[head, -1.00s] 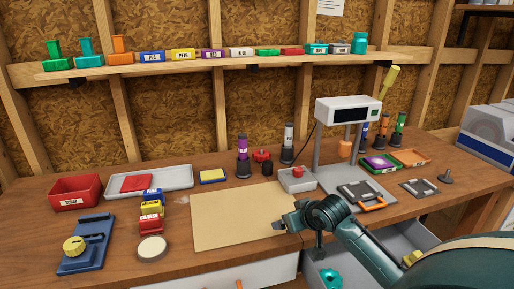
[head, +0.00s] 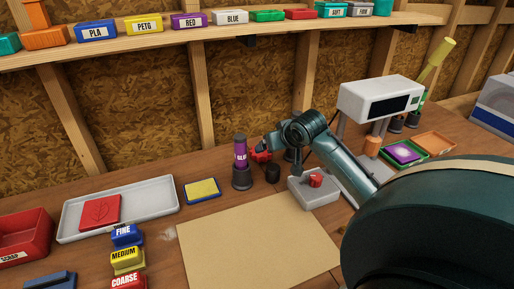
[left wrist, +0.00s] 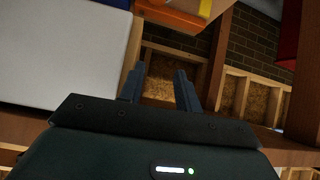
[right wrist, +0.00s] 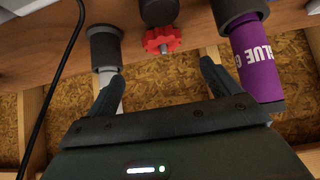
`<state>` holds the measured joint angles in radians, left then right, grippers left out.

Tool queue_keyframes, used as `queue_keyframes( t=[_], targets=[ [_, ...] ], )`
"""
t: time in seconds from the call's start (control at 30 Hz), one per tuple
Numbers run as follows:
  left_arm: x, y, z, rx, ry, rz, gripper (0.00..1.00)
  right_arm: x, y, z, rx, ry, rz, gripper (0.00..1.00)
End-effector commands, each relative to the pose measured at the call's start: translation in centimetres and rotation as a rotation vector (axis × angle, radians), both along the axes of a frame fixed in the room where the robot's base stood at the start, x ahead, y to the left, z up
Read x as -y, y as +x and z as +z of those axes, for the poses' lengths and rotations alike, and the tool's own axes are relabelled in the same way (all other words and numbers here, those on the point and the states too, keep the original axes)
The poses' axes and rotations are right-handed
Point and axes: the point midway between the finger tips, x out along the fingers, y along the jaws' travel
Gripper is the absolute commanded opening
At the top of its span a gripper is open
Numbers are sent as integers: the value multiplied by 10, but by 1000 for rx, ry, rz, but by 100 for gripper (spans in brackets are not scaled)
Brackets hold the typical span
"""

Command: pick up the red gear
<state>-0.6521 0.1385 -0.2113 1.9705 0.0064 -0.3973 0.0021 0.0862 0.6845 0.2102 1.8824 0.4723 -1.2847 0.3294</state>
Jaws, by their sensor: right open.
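The red gear (head: 262,156) sits at the back of the workbench, just right of the purple glue tube (head: 240,153), partly hidden by my right gripper (head: 266,146). In the right wrist view the toothed red gear (right wrist: 152,41) has a short grey shaft. It lies ahead of my right gripper (right wrist: 161,78), roughly midway between the open fingers and apart from them. My left gripper (left wrist: 161,80) is open and empty, seen only in the left wrist view.
The purple tube (right wrist: 256,60) and a pale tube in a dark holder (right wrist: 105,50) flank the gear closely. A black cylinder (right wrist: 158,12) is near it. A grey box with a red button (head: 315,190) stands under my right arm. The tan mat (head: 255,240) is clear.

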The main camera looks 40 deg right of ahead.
Motion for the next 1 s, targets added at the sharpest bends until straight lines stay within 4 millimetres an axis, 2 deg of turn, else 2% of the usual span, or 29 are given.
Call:
queue_keyframes(
  t=[0.3,0.57,0.8,1.0],
  targets=[
    [-1,-5,-3,-13,5,-2,34,11,39,-40,0,2,-1,88],
    [-1,-4,-2,-13,6,-2,34,15,51,-52,1,0,1,88],
    [-1,-4,3,-14,9,-6,34,18,75,-69,-1,2,0,88],
    [-2,-2,2,-13,12,-7,34,22,86,-82,0,1,0,88]
  ],
)
